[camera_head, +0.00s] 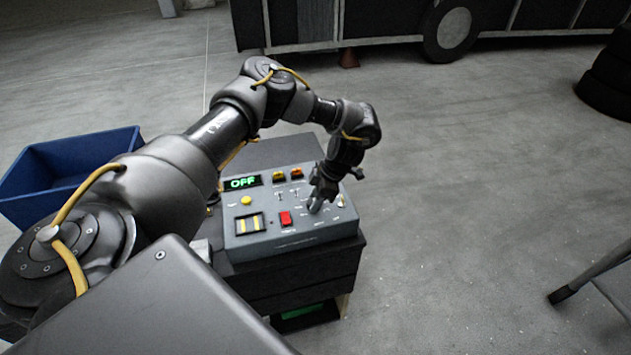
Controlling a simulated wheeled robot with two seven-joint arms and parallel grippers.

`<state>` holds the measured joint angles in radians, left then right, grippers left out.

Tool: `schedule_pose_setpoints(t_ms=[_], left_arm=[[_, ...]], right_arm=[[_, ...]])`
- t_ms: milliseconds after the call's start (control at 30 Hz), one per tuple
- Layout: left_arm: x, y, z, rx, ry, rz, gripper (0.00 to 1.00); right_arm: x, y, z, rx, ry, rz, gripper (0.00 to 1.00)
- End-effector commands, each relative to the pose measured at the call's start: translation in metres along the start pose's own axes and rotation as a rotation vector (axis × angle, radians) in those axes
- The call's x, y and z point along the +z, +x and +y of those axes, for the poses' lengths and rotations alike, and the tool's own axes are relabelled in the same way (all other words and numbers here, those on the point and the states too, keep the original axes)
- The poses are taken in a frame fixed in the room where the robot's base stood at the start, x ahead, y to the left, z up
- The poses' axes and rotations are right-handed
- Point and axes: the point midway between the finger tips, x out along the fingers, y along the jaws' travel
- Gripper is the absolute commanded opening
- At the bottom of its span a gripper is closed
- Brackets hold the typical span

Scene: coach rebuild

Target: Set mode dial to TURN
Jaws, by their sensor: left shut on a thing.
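A grey control box (262,222) with a sloped panel sits on a dark cabinet (290,280). The panel has a yellow button (246,200), a red switch (286,218), small toggle switches and indicator lamps. My left gripper (318,203) reaches down onto the right part of the panel and is shut on the mode dial. The dial is mostly hidden by the fingers, so its pointer cannot be read. Small labels around it are too small to read. My right gripper is not in view.
A blue bin (75,165) stands on the floor at the left, behind my left arm. A dark coach with a wheel (453,30) is at the back. Stacked tyres (608,80) and a metal stand leg (590,275) are at the right. The floor right of the cabinet is clear.

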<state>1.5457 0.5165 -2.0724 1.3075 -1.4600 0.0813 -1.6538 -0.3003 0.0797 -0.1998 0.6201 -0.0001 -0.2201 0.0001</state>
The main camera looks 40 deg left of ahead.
Motion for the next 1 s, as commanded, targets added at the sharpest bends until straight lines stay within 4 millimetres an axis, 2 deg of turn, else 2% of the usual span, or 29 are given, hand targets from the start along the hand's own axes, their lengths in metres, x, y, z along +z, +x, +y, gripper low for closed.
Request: schedule_pose_setpoints(t_ms=[200,233,400,767,1000], left_arm=[[0.0,0.001,-0.001,-0.003,0.0,0.002,0.12],[0.0,0.001,-0.001,-0.003,0.0,0.002,0.36],[0.0,0.001,0.0,-0.002,0.0,0.001,0.57],[0.001,-0.006,0.001,0.001,0.001,-0.001,0.57],[0.001,-0.048,0.001,0.005,0.0,-0.002,0.57]], right_arm=[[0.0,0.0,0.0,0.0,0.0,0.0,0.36],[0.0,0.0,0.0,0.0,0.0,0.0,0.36],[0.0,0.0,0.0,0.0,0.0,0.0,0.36],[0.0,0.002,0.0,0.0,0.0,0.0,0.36],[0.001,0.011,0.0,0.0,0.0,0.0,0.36]])
